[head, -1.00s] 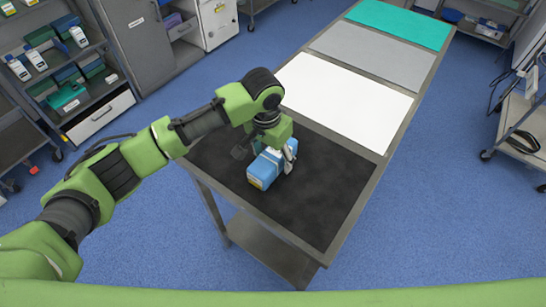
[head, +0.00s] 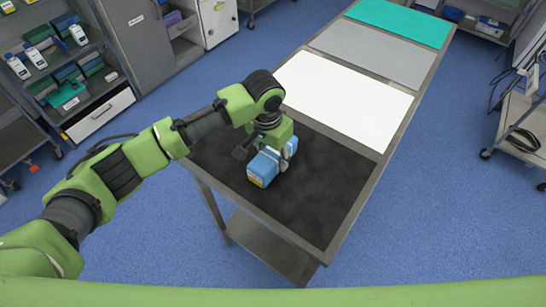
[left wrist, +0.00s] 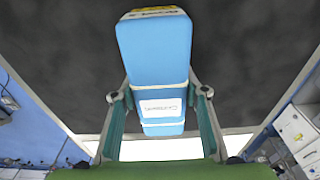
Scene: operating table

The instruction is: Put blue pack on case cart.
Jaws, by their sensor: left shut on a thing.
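The blue pack (head: 264,167) is a box with a white label and a yellow-marked end. It is at the black section (head: 310,205) of a long metal table, near its left edge. I cannot tell whether it rests on the surface or hangs just above it. My left gripper (head: 271,156) reaches down from above and is shut on the pack. In the left wrist view the blue pack (left wrist: 154,50) sits between the two fingers of the left gripper (left wrist: 157,97), its label facing the camera. My right gripper is not in view. I cannot tell which thing is the case cart.
The table also has white (head: 345,98), grey (head: 372,54) and teal (head: 400,22) sections, all clear. Shelves with boxes and bottles (head: 68,75) stand at the left. A wheeled cart (head: 525,125) stands at the right. Blue floor is free around the table.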

